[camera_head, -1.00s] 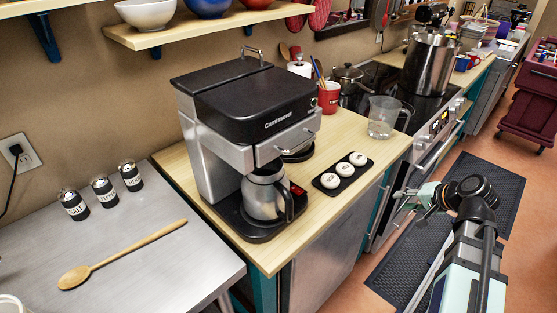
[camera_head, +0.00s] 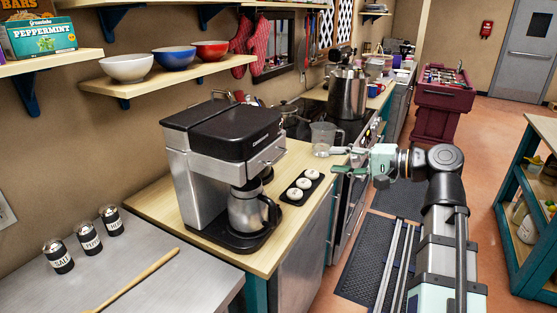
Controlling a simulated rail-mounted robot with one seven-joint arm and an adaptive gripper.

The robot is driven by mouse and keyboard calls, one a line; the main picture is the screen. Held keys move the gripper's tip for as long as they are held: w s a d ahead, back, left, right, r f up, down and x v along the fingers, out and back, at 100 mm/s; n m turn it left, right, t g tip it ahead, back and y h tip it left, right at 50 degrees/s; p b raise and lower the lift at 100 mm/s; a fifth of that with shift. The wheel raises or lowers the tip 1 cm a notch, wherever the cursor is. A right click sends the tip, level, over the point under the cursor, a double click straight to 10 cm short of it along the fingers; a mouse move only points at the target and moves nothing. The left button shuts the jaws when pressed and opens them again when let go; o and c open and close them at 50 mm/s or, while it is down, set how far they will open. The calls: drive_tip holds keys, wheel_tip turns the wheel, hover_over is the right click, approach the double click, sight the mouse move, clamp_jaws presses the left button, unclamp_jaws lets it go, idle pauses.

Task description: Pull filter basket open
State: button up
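The coffee machine (camera_head: 184,175) stands on the wooden counter at picture centre, with a black lid and steel sides. Its filter basket (camera_head: 262,163) is the steel front section under the lid, with a bar handle facing right. The basket looks pushed in, flush with the body. A steel carafe (camera_head: 243,210) with a black handle sits on the base below it. My gripper (camera_head: 337,160) is to the right of the basket, apart from its handle, pointing left. Its two fingers are spread with nothing visible between them.
A clear measuring jug (camera_head: 323,137) stands behind the gripper, close to it in the picture. A black tray (camera_head: 302,188) with three white round pieces lies right of the machine. A shelf with bowls (camera_head: 174,57) hangs above. The floor aisle at right is open.

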sight(280, 156)
drive_tip(key=p+x, duration=0.3)
drive_tip(key=x, duration=1.3)
drive_tip(key=shift+a, duration=0.25)
clamp_jaws()
